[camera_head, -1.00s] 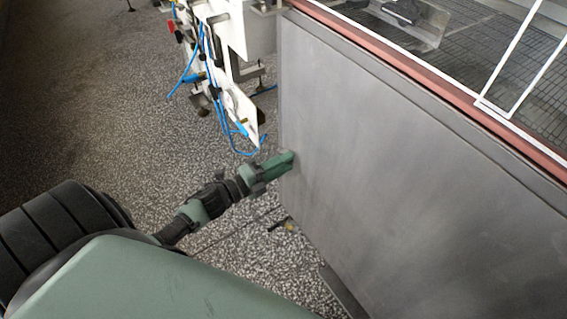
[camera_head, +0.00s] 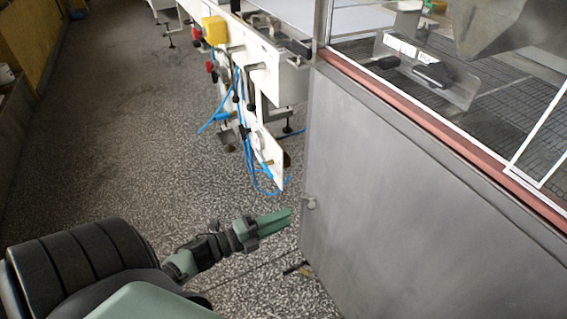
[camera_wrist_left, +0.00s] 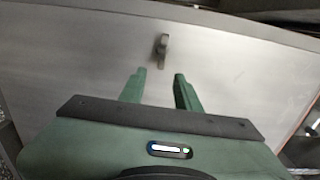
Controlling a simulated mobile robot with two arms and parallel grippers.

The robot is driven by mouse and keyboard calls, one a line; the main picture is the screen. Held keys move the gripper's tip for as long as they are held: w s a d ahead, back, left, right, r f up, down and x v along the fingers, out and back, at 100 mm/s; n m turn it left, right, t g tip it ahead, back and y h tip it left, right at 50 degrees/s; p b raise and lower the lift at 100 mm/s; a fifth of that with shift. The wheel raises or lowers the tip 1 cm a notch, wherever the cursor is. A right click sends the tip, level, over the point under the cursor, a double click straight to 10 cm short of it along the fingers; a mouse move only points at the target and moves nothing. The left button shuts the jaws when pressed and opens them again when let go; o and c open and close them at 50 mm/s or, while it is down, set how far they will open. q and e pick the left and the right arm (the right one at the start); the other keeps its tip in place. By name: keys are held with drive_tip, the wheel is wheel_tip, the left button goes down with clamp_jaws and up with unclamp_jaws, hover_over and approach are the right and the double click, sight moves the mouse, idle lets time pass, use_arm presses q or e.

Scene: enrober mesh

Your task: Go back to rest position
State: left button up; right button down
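My left gripper (camera_head: 288,217) is in the lower middle of the head view, over the speckled floor and just left of the grey metal machine panel (camera_head: 420,210). In the left wrist view its two green fingers (camera_wrist_left: 158,80) are apart with nothing between them. Beyond the fingertips a small metal latch (camera_wrist_left: 163,48) stands on the panel; it also shows in the head view (camera_head: 310,203), close to the fingertips. My right gripper is in neither view.
A white conveyor frame (camera_head: 270,75) with blue hoses and a yellow box (camera_head: 214,30) stands behind. Above the panel runs a red-brown edge (camera_head: 440,140) with wire mesh (camera_head: 510,100) beyond. Open speckled floor (camera_head: 130,140) lies to the left.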

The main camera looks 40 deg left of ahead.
use_arm(q)
drive_tip(key=shift+w, duration=0.1)
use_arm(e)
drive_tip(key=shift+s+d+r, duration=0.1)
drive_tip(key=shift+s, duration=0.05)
